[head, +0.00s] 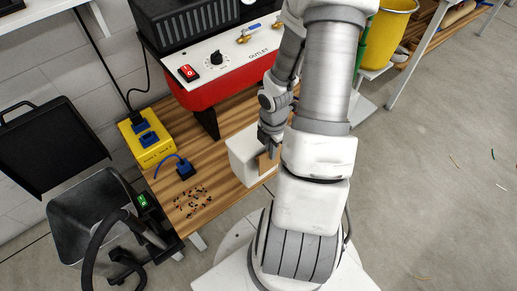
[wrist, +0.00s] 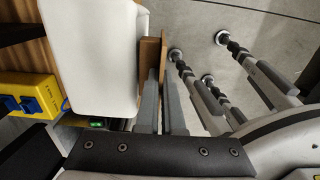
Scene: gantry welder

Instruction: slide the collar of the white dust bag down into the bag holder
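The white dust bag (head: 243,155) is at the front edge of the wooden bench; I cannot tell whether it rests on it or hangs just above. It fills the upper left of the wrist view (wrist: 95,55). Its brown flat collar (wrist: 152,52) is on its right side, standing edge-on, and shows partly in the head view (head: 267,162). My gripper (wrist: 162,88) has its two fingers close together around the collar's near end. In the head view my gripper is mostly hidden behind my arm. I cannot make out the bag holder; an open grey bin (head: 62,212) with a hose stands at lower left.
A black lid (head: 50,145) stands open behind the bin. The wooden bench (head: 222,118) carries a yellow socket box (head: 146,137), a blue plug (head: 186,170) and scattered small bits. A red-and-white machine (head: 225,75) stands behind. Open floor (head: 440,180) lies to the right.

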